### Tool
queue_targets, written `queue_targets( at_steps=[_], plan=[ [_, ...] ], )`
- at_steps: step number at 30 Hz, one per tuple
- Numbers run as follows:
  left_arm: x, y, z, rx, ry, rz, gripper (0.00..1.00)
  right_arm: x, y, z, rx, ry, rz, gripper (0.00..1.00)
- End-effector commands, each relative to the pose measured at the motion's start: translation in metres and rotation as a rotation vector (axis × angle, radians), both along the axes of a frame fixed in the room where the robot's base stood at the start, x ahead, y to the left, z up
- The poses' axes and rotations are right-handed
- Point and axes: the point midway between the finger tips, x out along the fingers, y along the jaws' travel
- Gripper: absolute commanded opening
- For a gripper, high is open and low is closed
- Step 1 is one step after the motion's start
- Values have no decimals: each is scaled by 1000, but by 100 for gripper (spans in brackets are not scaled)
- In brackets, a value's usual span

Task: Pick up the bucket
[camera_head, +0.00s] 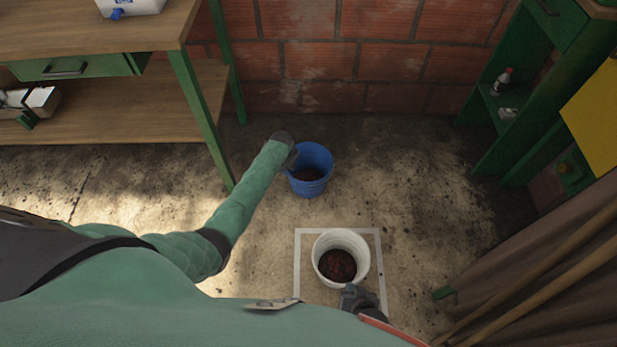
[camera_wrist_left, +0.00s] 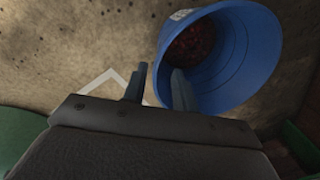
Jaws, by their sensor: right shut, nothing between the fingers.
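A blue bucket (camera_head: 311,170) with dark reddish contents stands on the floor near the brick wall. It also shows in the left wrist view (camera_wrist_left: 235,55). My left gripper (camera_head: 291,152) is at its left rim. In the left wrist view the left gripper (camera_wrist_left: 158,88) is open, with one finger outside the rim and the other overlapping the bucket's opening. Whether either finger touches the wall cannot be told. A white bucket (camera_head: 358,247) with dark reddish contents stands inside a pale square outline on the floor. My right gripper (camera_head: 355,297) is shut and empty by its lower edge.
A wooden workbench (camera_head: 110,32) with green legs stands at the upper left. A green shelf unit (camera_head: 497,125) holds a small bottle (camera_head: 502,80) at the right. A brown curtain (camera_head: 540,270) hangs at the lower right. The floor right of the buckets is clear.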

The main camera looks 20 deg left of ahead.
Motion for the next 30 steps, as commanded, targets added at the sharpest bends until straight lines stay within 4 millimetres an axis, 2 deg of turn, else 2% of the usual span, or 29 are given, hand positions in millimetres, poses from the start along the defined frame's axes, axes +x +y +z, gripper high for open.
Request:
queue_targets(
  at_steps=[10,18,29,30],
  plan=[
    [3,-4,-32,-2,2,0,28,0,0,-8,-1,-1,-1,0],
    [7,-6,-66,-1,2,1,28,0,-1,-17,0,-2,-2,0],
    [7,-6,-73,0,0,0,28,-1,0,-17,1,-3,-2,0],
    [7,-6,-73,0,0,0,22,-1,0,-17,1,-3,-2,0]
  ],
)
